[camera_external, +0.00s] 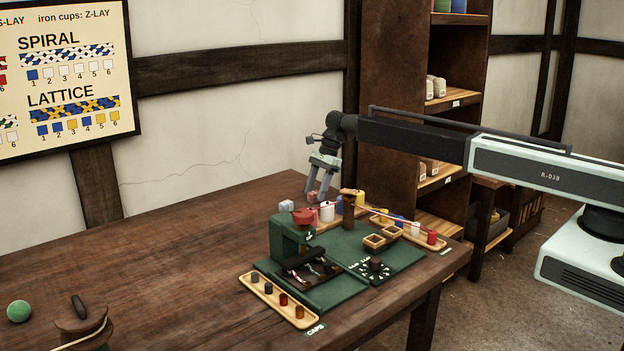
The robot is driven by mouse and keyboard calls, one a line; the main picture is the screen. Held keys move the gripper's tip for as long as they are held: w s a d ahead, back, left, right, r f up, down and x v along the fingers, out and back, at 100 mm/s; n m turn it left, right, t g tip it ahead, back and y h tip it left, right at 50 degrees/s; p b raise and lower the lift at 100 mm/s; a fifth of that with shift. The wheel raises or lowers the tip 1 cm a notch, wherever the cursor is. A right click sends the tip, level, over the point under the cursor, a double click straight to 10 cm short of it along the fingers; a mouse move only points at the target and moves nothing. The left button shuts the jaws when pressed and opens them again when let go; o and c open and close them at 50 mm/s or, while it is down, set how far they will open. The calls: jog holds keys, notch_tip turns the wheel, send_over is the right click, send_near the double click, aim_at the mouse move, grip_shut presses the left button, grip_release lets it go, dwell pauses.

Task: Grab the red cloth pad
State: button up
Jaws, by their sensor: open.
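A small dull red block-like pad (312,198), which looks like the red cloth pad, lies on the table behind the green press. My gripper (317,193) points down over it, jaws open. The fingertips are close above or around the pad; I cannot tell whether they touch it.
Spools and a wooden post (348,210) stand close to the right of my gripper. A tray of caps (278,300) lies at the front edge. A green ball (19,311) and a wooden reel (82,325) are at the left. The table's left-middle is clear.

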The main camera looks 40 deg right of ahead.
aim_at(316, 192)
grip_shut()
jog(key=shift+r, duration=0.1)
notch_tip(316, 192, up, 10)
jog(key=p, duration=1)
